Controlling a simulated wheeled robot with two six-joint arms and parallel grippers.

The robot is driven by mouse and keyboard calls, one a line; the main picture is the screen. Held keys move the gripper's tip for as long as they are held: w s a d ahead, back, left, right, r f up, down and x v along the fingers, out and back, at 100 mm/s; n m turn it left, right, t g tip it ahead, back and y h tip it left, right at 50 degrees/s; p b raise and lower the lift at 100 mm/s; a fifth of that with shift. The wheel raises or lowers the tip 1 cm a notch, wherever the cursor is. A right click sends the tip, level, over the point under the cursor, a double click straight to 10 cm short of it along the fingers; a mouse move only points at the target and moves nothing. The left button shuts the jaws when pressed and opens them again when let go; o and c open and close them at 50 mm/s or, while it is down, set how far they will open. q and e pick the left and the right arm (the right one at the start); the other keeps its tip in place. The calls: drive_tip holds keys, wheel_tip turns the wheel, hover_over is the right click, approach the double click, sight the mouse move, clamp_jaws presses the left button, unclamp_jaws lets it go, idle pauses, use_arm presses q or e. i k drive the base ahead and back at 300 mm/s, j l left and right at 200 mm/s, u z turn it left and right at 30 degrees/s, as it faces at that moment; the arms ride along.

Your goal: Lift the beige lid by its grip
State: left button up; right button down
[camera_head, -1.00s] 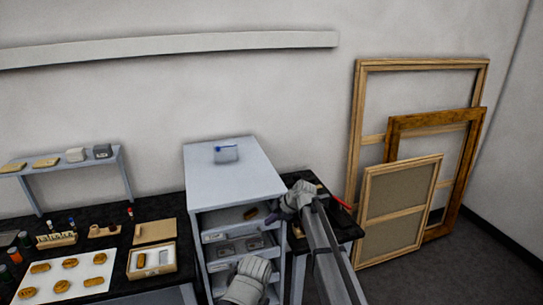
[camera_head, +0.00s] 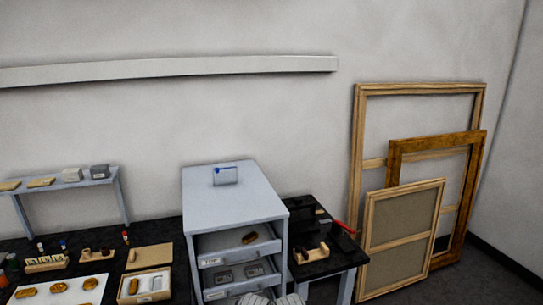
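The beige lid (camera_head: 153,257) lies flat on the dark worktop, left of the grey drawer cabinet. Its small grip (camera_head: 132,257) seems to stand near the lid's left edge. An open beige box (camera_head: 167,291) with a pale insert sits just in front of the lid, apart from it. Only a grey piece of my own arm shows at the bottom edge, in front of the cabinet. Neither gripper's fingers are in view, and nothing of mine touches the lid.
A white mat (camera_head: 40,295) with gold fragments, a bottle rack (camera_head: 45,263) and a small raised shelf (camera_head: 65,184) are left. Wooden frames (camera_head: 405,235) lean at right.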

sight(160, 255)
drive_tip(key=i+j, duration=0.3)
drive_tip(key=i, duration=0.15)
drive_tip(key=i+j+u, duration=0.15)
drive_tip(key=i+j, duration=0.15)
drive_tip(key=i, duration=0.15)
